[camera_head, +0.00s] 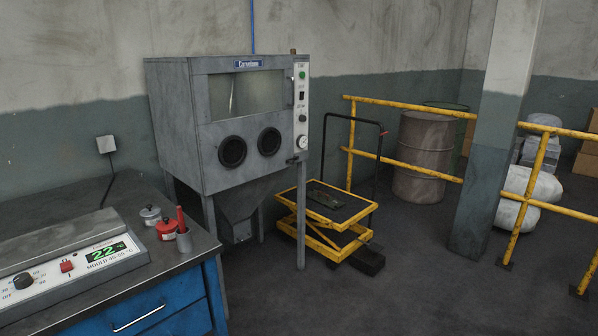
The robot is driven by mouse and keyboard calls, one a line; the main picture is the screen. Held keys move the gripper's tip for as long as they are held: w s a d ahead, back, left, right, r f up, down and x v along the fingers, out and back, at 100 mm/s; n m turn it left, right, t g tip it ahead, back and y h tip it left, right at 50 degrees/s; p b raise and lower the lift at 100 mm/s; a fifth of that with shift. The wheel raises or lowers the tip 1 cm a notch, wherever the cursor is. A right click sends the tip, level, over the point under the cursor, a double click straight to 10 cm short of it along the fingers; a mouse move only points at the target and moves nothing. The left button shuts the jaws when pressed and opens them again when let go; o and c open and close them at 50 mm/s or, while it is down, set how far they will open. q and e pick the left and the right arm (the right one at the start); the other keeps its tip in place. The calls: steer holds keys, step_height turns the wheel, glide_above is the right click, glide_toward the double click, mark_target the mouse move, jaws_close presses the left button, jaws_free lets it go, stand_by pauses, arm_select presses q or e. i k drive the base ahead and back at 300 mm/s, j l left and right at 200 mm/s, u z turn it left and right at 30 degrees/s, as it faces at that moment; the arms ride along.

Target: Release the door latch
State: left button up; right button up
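A grey cabinet (185,130) on legs stands against the back wall, with a window (245,95) and two round black glove ports (232,151) in its front. The front looks closed. Neither of my grippers shows in this view.
A workbench (190,258) with blue drawers fills the lower left, carrying a control unit (70,275) and small pots (166,229). A yellow lift cart (335,205) stands right of the cabinet. Yellow railings (405,165) and a pillar (490,150) stand farther right. The middle floor is clear.

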mark_target(292, 162)
steer(key=i+l+z, duration=0.4)
steer(key=i, duration=0.4)
steer(key=i+z, duration=0.45)
steer(key=i, duration=0.4)
steer(key=i+u, duration=0.2)
steer(key=i, duration=0.25)
steer(key=i+l+u, duration=0.25)
steer(key=i, duration=0.25)
steer(key=i+l+u, duration=0.2)
steer(key=i, duration=0.25)
steer(key=i+l+u, duration=0.2)
steer(key=i, duration=0.25)
